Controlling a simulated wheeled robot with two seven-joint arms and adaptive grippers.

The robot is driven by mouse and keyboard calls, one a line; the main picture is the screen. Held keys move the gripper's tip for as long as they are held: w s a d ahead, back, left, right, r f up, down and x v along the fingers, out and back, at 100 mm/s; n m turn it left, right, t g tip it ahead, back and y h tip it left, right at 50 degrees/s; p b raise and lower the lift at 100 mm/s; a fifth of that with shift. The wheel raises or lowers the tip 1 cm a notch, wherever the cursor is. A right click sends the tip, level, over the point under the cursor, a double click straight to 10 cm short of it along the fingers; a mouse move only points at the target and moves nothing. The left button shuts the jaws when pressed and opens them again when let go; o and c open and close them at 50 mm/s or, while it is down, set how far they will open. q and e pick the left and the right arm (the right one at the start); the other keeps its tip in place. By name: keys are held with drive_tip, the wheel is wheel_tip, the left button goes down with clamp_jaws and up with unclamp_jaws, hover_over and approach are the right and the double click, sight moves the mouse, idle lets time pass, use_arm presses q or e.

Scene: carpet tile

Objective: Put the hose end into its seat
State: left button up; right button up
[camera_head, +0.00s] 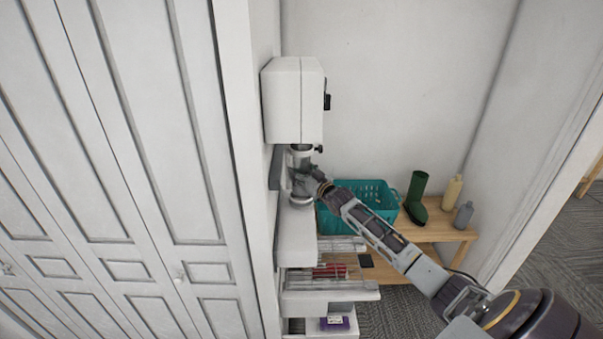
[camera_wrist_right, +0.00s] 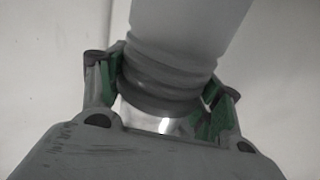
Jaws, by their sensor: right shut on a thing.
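My right gripper (camera_head: 312,181) reaches in from the lower right, below a white wall-mounted unit (camera_head: 295,100). In the right wrist view its green-padded fingers (camera_wrist_right: 163,95) are shut on a pale cylindrical piece with a ribbed grey collar, which looks like the hose end (camera_wrist_right: 170,72). A shiny metallic band shows below the collar, near the palm. In the head view a metallic cylinder (camera_head: 299,157) stands under the unit, just above the gripper. I cannot tell which part is the seat, or whether the hose end touches it. My left gripper is out of view.
A teal basket (camera_head: 362,190), a green boot (camera_head: 416,197) and two bottles (camera_head: 453,192) stand on a wooden bench (camera_head: 449,235) to the right. Open drawers or shelves (camera_head: 330,290) jut out below the gripper. White panelled doors (camera_head: 120,120) fill the left.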

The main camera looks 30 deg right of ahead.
drive_tip(key=shift+f+b, duration=1.4)
drive_tip(key=shift+f, duration=1.2)
idle(0.8)
drive_tip(key=o, duration=1.2)
drive_tip(key=shift+s, duration=0.15)
drive_tip(key=shift+s, duration=0.55)
drive_tip(key=s, duration=1)
drive_tip(key=shift+s+d, duration=0.2)
drive_tip(key=shift+s, duration=0.1)
idle(0.7)
